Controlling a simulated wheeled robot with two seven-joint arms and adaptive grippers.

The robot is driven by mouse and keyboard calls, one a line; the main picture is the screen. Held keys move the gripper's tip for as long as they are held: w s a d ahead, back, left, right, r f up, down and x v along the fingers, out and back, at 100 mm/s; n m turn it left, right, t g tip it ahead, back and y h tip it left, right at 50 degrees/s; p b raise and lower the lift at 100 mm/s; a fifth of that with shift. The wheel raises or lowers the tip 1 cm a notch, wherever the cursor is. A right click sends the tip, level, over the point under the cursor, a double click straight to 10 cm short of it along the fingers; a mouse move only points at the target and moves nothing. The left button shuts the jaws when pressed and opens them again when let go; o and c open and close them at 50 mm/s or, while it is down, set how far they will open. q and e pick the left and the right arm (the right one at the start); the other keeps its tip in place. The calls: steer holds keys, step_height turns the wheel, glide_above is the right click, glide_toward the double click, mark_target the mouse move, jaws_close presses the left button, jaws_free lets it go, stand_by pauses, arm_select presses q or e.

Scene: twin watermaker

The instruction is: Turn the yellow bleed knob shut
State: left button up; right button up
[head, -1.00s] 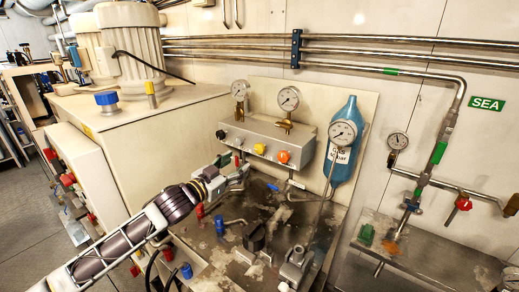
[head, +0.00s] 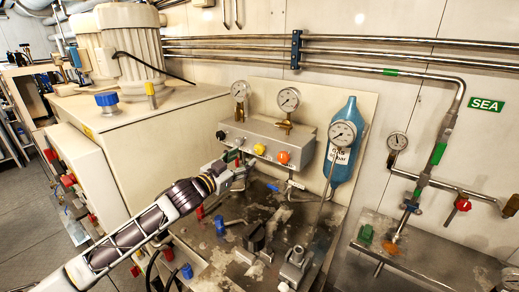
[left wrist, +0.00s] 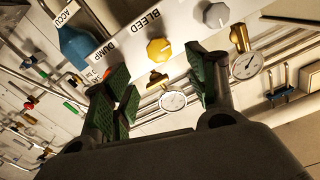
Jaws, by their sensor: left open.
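The yellow bleed knob (head: 260,149) is on the front of a grey gauge panel (head: 272,133), just left of an orange knob (head: 283,157). In the left wrist view the yellow knob (left wrist: 159,50) shows close to the printed word BLEED. My left gripper (head: 238,171) is open and empty, below and left of the knob in the head view. In the left wrist view the knob lies beyond the gap between the green-padded fingers (left wrist: 163,86), apart from both. My right gripper is not in view.
Gauges (head: 288,99) stand on top of the panel. A blue gas bottle (head: 345,164) is to its right. Below is a stained metal bench (head: 214,249) with a blue knob (head: 220,226) and a black knob (head: 254,236).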

mark_target(258, 150)
arm_select(q)
steer(key=x, duration=0.4)
steer(key=shift+w+d+r, duration=0.1)
steer(key=shift+p+x, duration=0.3)
steer(key=shift+x, duration=1.6)
steer(key=shift+w+d, duration=0.2)
steer(key=shift+w, duration=0.05)
steer(key=shift+w+d, duration=0.35)
steer(key=shift+w, duration=0.1)
steer(key=shift+w+d, duration=0.2)
steer(key=shift+w, duration=0.15)
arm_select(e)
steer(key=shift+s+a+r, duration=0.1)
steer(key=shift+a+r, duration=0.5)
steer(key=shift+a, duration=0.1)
